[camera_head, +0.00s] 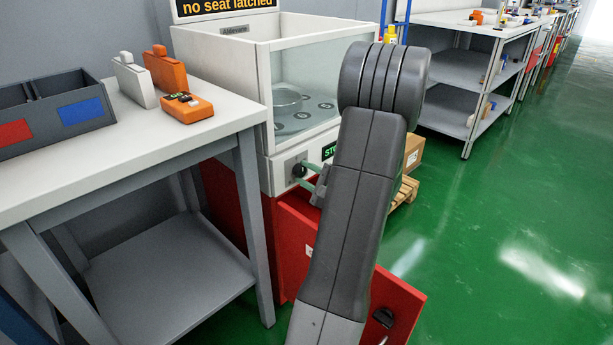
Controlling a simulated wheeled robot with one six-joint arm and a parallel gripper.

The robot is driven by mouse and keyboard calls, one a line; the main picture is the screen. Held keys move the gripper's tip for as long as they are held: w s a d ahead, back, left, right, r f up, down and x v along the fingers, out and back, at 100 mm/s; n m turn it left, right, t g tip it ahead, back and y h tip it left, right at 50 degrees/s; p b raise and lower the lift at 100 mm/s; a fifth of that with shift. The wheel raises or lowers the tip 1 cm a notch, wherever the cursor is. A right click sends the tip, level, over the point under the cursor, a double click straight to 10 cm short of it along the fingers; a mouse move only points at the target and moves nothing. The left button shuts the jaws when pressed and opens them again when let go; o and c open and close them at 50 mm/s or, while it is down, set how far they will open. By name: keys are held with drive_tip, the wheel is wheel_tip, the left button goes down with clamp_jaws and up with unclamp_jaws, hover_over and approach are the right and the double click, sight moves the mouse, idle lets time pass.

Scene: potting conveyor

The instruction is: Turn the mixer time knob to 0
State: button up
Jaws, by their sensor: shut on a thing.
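The mixer is a white cabinet with a glass-fronted chamber (312,75) on a red base. On its lower front panel is a small dark round knob (299,170), which I take to be the time knob. My gripper (303,176) reaches this panel from the right, with its pale green fingers shut on the knob. The knob's pointer and scale marks are too small to read. A small display (328,151) with green letters starting "STO" is beside the knob, and my arm hides the rest of it.
A white-topped table (190,145) at left stands close to the mixer, holding a grey bin (55,140), an orange device (187,107) and upright orange and white pieces. A sign above reads "no seat latched". A red panel (290,235) projects below. Green floor is open at right.

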drive_tip(key=o, duration=1)
drive_tip(key=shift+c, duration=0.2)
drive_tip(key=p+v, duration=0.3)
drive_tip(key=v, duration=1.1)
drive_tip(key=shift+w+a, duration=0.1)
drive_tip(key=b+x, duration=0.3)
drive_tip(key=x, duration=1)
drive_tip(key=shift+w+a, duration=0.25)
drive_tip(key=shift+a, duration=0.05)
